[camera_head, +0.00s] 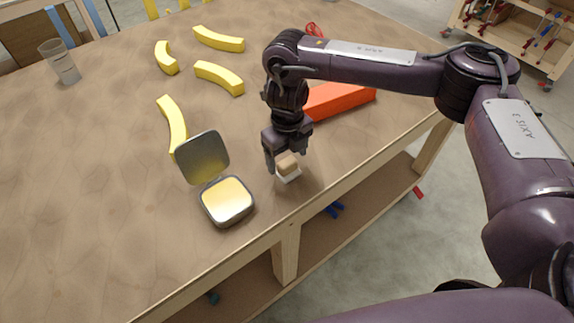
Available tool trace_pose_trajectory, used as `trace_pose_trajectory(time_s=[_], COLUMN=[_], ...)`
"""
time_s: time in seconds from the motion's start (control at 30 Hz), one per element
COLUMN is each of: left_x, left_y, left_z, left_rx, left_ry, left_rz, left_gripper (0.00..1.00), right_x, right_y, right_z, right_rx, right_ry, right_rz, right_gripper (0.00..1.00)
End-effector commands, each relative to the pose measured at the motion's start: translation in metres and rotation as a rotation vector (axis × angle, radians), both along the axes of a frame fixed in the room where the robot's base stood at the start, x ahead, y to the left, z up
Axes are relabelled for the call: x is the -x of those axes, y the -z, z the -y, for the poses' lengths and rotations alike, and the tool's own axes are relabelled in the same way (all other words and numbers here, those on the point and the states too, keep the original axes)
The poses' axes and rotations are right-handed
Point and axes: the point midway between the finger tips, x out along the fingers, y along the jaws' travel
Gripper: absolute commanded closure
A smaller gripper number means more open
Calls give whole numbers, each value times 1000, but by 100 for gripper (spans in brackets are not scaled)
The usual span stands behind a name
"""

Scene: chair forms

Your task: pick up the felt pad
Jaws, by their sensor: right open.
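The felt pad (288,170) looks like a small tan block with a white lower layer. It sits on the table near the front edge. My right gripper (284,162) points down right at the pad, with its jaws open. One finger is at the pad's left and the other is behind it, partly hidden. I cannot tell whether the fingers touch it. My left gripper is not in view.
An open tin (227,201) with a yellow filling stands left of the pad, its lid (203,158) raised. Several yellow curved pieces (172,122) lie farther back. An orange-red block (342,99) lies behind my gripper. A clear cup (60,62) stands back left. The left table area is clear.

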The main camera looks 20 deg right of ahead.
Motion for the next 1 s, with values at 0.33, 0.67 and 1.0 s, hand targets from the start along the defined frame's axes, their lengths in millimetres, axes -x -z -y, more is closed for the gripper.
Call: trace_pose_trajectory(time_s=[0.33,0.67,1.0], left_x=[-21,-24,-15], left_y=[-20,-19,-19], left_z=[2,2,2], left_rx=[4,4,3], left_ry=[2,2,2], left_rz=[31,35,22], left_gripper=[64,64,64], right_x=[0,0,0], right_y=[37,37,37], right_z=[0,0,0], right_rx=[-1,-1,-1], right_ry=[0,0,0], right_rz=[0,0,0], right_gripper=[25,44,73])
